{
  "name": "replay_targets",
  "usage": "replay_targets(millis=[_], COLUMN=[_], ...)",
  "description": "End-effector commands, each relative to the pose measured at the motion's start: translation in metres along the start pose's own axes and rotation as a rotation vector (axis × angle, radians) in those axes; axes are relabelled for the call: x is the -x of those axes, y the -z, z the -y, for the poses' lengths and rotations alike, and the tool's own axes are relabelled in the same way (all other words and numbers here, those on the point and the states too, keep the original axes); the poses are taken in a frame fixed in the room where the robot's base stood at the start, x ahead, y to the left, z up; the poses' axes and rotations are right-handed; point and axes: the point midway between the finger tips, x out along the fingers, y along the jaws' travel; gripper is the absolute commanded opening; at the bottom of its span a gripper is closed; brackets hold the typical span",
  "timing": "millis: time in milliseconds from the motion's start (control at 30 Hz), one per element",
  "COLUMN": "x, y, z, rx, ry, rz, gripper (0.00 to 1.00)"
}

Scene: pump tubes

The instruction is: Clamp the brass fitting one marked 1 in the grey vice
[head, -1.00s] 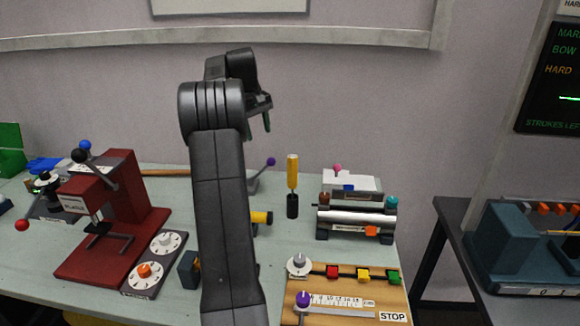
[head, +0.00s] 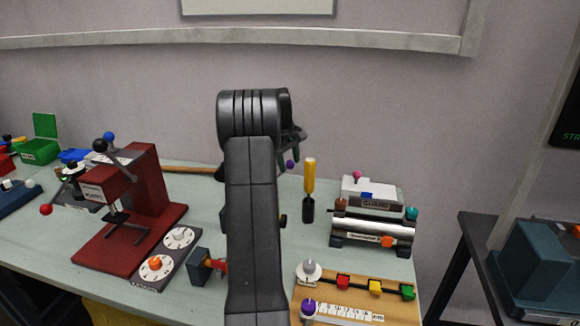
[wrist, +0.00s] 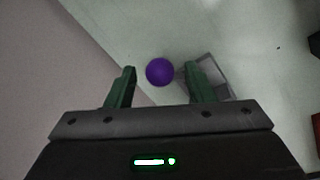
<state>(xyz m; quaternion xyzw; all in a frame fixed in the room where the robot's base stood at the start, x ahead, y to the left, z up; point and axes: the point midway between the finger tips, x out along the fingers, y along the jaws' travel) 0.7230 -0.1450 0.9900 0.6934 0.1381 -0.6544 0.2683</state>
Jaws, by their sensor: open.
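My gripper (head: 292,149) is open, its green fingers pointing down over the back of the bench. In the wrist view my gripper (wrist: 159,69) has a purple ball knob (wrist: 160,71) showing between its fingertips; I cannot tell whether they are level with it. The knob also shows in the head view (head: 290,164). A grey part (wrist: 222,72) lies beside and beyond the right finger; I cannot tell whether it belongs to the vice. My arm hides much of the bench middle. I cannot make out the brass fitting marked 1.
A red press (head: 150,200) stands left, with a dial box (head: 167,258) before it. A dark block (head: 199,267) with a red part is left of my arm. A yellow-handled tool (head: 309,190) stands upright right of it.

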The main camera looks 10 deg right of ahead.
Motion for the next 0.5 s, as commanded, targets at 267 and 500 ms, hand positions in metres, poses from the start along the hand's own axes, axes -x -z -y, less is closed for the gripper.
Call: replay_targets(millis=[267, 500], x=[-0.021, -0.021], y=[0.0, 0.0], z=[0.0, 0.0], rx=[0.0, 0.0], ry=[0.0, 0.0], rz=[-0.001, -0.001], gripper=[0.48, 0.48])
